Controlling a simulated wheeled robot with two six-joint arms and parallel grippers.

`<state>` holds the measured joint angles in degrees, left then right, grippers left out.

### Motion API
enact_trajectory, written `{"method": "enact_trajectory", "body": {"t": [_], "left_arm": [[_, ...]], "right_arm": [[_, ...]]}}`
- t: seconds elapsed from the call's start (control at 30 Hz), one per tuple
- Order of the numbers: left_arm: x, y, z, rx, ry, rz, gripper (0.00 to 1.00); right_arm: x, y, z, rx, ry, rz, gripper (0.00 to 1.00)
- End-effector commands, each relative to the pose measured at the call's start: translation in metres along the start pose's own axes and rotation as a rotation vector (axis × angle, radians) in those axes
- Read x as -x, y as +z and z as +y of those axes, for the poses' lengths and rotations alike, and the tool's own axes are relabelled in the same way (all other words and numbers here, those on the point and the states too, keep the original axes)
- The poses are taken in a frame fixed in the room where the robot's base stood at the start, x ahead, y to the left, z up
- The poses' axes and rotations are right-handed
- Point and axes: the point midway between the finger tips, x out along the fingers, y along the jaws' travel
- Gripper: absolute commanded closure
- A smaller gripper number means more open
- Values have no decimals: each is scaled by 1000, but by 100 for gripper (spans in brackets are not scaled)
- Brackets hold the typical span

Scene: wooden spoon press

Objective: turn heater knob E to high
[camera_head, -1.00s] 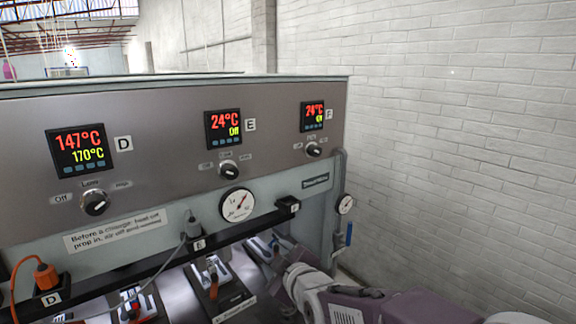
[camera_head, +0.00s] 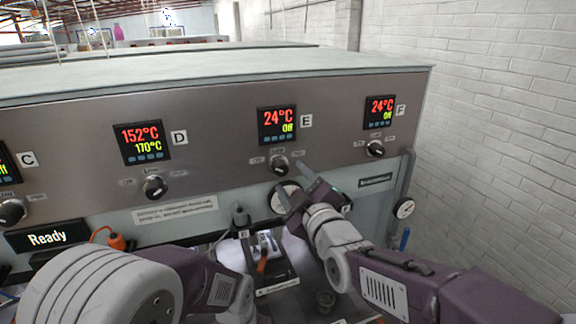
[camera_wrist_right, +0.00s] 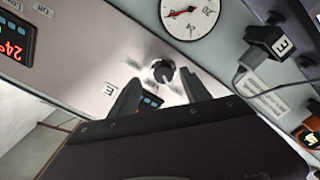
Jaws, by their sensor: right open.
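Knob E (camera_head: 278,164) is a round dark knob on the grey panel, below the E display (camera_head: 277,125), which reads 24°C and Off. My right gripper (camera_head: 296,187) is open, with its fingers in front of the panel just right of and below the knob. In the right wrist view, knob E (camera_wrist_right: 163,72) shows beyond and between the two open fingertips (camera_wrist_right: 160,88). I see no contact with it. The E label (camera_wrist_right: 109,88) is beside the left finger. My left arm shows at the lower left, but its gripper is not visible.
Knob D (camera_head: 154,187) is to the left and knob F (camera_head: 375,149) to the right. A round gauge (camera_wrist_right: 190,17) sits below knob E, partly hidden by my right gripper in the head view. A black plug marked E (camera_head: 241,216) is lower left.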

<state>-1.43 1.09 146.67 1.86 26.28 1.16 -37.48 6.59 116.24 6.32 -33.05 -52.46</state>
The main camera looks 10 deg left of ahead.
Motion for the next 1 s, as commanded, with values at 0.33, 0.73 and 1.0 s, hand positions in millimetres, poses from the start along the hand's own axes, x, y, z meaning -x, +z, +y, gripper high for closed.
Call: {"method": "enact_trajectory", "body": {"t": [0.33, 0.73, 1.0], "left_arm": [[24, -2, 0, 0, 0, 0, 64], [23, -2, 0, 0, 0, 0, 64], [20, -2, 0, 0, 0, 0, 64]], "right_arm": [[-44, -1, 0, 0, -1, 0, 45], [-44, 0, 0, 0, 0, 0, 92], [-44, 0, 0, -15, 1, 3, 100]]}}
